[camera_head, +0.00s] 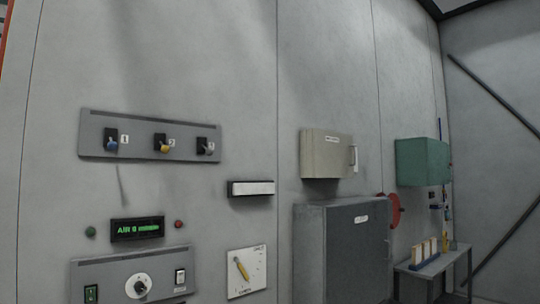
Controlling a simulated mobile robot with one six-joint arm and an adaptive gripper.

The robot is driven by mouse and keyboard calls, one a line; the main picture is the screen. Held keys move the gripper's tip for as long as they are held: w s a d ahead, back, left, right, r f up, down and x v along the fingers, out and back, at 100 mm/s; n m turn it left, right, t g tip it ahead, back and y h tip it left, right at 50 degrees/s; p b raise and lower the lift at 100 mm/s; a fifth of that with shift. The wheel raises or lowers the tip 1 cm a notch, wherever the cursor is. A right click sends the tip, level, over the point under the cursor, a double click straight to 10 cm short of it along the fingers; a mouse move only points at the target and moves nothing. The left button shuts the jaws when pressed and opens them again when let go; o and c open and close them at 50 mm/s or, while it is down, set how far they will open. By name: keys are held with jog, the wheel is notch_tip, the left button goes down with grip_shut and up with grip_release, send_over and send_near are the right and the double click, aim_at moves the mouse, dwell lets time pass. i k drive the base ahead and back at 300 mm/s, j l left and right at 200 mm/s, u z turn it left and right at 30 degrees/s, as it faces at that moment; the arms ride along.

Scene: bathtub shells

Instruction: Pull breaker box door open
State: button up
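A beige wall box (322,155) hangs right of the picture's middle. My gripper is not in view.
A grey cabinet (345,250) stands right below the beige box, with a red wheel (391,210) beside it. A green wall box (422,162) hangs farther right above a small table (430,268).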

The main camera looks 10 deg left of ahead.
aim_at(334, 153)
jog(key=i+z, duration=0.45)
jog(key=i+j+z, duration=0.4)
jog(key=i+l, duration=0.1)
